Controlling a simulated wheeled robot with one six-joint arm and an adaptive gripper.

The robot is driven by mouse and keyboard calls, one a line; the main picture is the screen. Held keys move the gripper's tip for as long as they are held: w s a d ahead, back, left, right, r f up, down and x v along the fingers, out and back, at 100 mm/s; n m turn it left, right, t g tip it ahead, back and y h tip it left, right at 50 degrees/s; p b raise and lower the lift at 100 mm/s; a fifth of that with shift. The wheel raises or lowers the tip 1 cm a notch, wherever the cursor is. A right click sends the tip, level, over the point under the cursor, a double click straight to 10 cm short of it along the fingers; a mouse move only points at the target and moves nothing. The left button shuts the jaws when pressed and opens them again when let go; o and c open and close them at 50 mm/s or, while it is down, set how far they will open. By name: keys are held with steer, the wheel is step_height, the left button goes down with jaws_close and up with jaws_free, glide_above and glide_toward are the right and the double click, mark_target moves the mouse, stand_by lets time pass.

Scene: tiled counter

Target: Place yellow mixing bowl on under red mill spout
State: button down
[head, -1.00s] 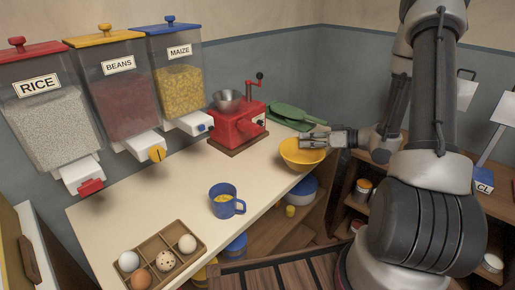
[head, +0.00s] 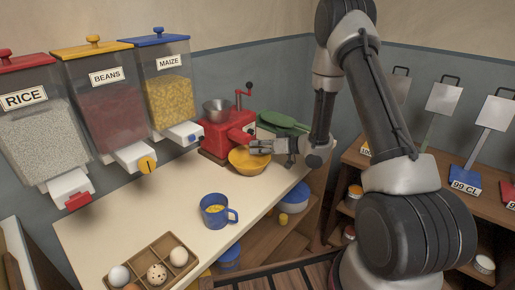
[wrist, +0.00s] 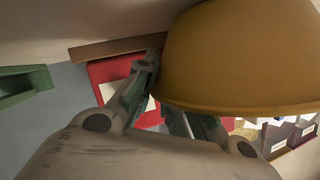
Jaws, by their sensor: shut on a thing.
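The yellow mixing bowl (head: 249,162) is on or just above the counter, close in front of the red mill (head: 222,135). My gripper (head: 270,147) is shut on the bowl's right rim. In the wrist view the bowl (wrist: 240,60) fills the upper right, with my gripper's fingers (wrist: 165,105) at its rim. The mill has a grey hopper on top, a crank and a wooden base. Its spout is hidden or hard to make out, so I cannot tell whether the bowl is under it.
A blue mug (head: 215,211) with yellow contents stands mid-counter. A wooden egg tray (head: 148,254) is at the front left. Green scale-like pans (head: 283,123) sit behind my gripper. Rice, beans and maize dispensers (head: 168,95) hang on the left wall. The counter between mug and dispensers is clear.

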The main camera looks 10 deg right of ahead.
steer(key=c, duration=1.5)
jaws_free()
steer(key=shift+f, duration=0.1)
